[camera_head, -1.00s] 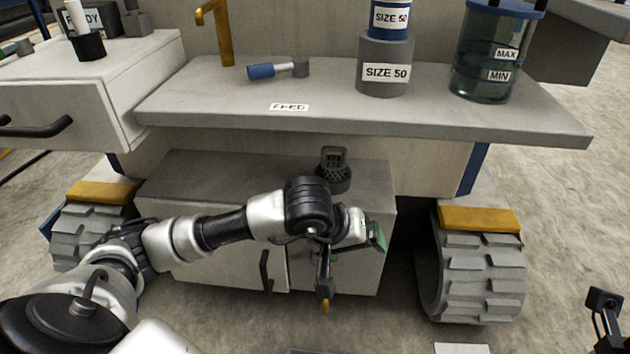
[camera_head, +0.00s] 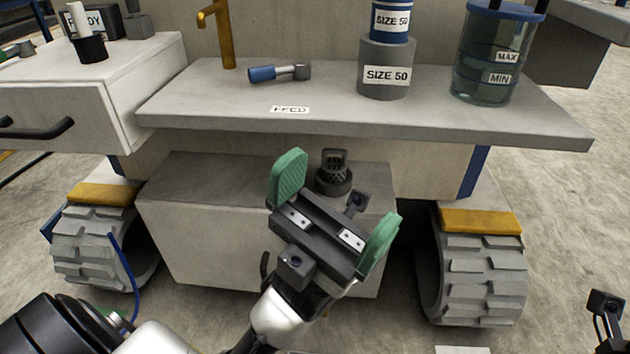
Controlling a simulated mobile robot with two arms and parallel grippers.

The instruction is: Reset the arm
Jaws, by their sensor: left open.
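My left gripper (camera_head: 334,211) reaches up from the bottom of the head view, in front of the low grey cabinet (camera_head: 200,230). Its two green fingertips are wide apart and nothing is between them. A dark round fitting with a perforated handle (camera_head: 334,172) stands on the cabinet top, just beyond the gripper and between the fingertips in the picture; I cannot tell whether they touch. I cannot make out any microscope arm as such. The gripper hides part of the cabinet's front and its handle.
A grey shelf (camera_head: 230,108) overhangs the cabinet. It holds a blue-handled tool (camera_head: 278,73), a SIZE 50 cylinder (camera_head: 386,68) and a MAX/MIN-marked tank (camera_head: 490,60). A brass spout (camera_head: 224,35) rises behind. Treaded wheels (camera_head: 478,270) flank the cabinet. A drawer (camera_head: 70,100) juts out left.

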